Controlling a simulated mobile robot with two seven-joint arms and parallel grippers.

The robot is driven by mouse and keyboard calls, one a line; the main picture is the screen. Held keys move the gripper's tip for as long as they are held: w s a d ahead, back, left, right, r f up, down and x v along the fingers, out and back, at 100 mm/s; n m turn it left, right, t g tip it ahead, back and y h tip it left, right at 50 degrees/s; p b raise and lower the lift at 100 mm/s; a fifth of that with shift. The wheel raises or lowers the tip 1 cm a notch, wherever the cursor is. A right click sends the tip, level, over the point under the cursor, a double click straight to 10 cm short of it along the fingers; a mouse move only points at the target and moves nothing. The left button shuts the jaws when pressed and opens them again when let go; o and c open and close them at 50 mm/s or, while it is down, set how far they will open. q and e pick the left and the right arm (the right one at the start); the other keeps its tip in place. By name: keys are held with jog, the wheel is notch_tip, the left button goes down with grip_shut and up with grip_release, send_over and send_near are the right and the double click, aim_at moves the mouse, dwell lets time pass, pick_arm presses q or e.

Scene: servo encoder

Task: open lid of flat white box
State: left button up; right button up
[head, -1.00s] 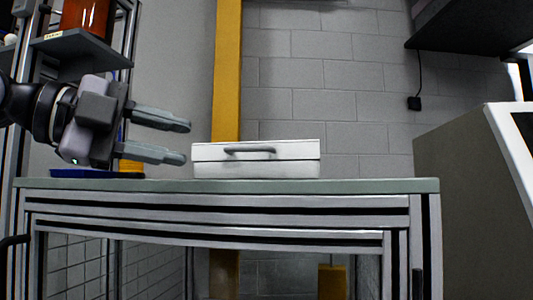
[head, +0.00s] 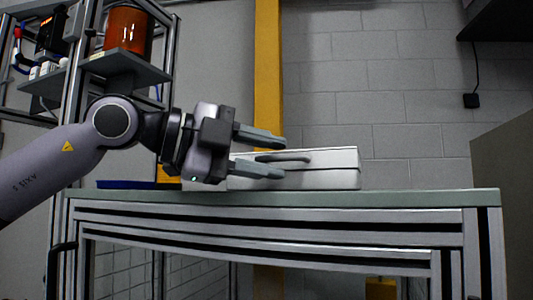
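The flat white box (head: 335,168) lies on the bench top with its lid (head: 338,157) down. A grey bar handle (head: 298,157) is on its front. My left gripper (head: 283,157) is open, with one finger above the other. In the head view its fingers overlap the box's left part, and the handle's left end shows between the fingertips. I cannot tell whether the fingers touch the handle. The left gripper hides part of the box's left side. My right gripper is not in view.
The box stands on a green-grey bench top (head: 430,197) with a metal frame. A blue tray (head: 125,184) lies at the left, partly behind my arm. A shelf rack with an orange container (head: 128,32) stands at the upper left. The bench right of the box is clear.

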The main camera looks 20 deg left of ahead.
pick_arm(q)
jog(key=shift+w, duration=0.1)
grip_shut()
